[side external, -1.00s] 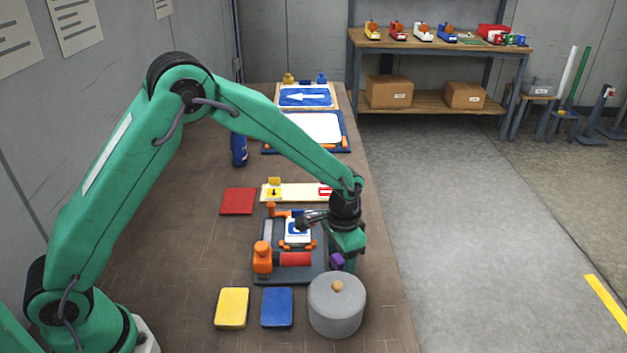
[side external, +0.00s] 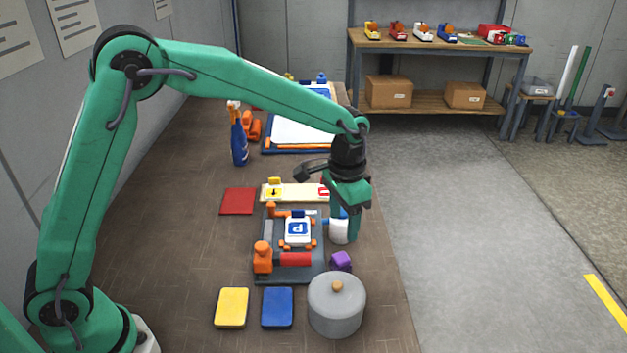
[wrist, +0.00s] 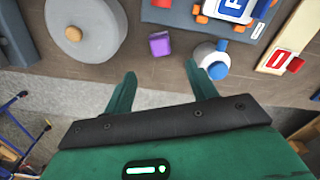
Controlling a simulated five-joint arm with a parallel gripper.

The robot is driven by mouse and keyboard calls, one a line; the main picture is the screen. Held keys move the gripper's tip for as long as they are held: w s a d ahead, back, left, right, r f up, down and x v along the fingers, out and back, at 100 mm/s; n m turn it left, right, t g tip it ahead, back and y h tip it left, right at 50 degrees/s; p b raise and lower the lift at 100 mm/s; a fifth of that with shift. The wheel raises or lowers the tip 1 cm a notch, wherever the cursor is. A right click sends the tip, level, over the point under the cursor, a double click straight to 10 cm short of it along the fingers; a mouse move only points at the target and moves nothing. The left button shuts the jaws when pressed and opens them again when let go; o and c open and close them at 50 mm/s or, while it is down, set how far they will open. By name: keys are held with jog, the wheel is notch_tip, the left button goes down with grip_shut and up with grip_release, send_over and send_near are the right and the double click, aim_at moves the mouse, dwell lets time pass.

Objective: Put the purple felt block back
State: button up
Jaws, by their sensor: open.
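The purple felt block (side external: 341,261) lies on the table at the right edge of the dark work board, just behind the grey lidded pot. It also shows in the wrist view (wrist: 160,44), between the pot and a white container with a blue cap (wrist: 211,58). My gripper (wrist: 160,82) is open and empty. In the side view my gripper (side external: 344,238) hangs above the table's right side, in front of part of the white container. The block lies apart from the fingers, ahead of them in the wrist view.
The grey pot (side external: 337,304) with a wooden knob stands close to the block. The work board (side external: 290,275) holds a blue-and-white P sign (side external: 298,231), a red roller and orange clamps. Yellow (side external: 232,307) and blue (side external: 277,307) pads lie at the front. The table's right edge is close.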

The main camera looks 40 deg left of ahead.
jog(key=shift+r, duration=0.4)
dwell(0.3)
jog(key=s+a+r+n+t, duration=0.2)
jog(key=s+a+r+t, duration=0.1)
jog(key=s+a+r, duration=0.7)
jog(key=s+a+n+t, duration=0.1)
jog(key=s+a, duration=0.1)
jog(key=s, duration=0.5)
jog(key=s+a+r+n+t, duration=0.1)
jog(key=s+a, duration=0.1)
jog(key=s, duration=0.5)
jog(key=shift+s+r+n+t, duration=0.15)
jog(key=shift+r+n+t, duration=0.1)
jog(key=shift+n+t, duration=0.05)
dwell(0.4)
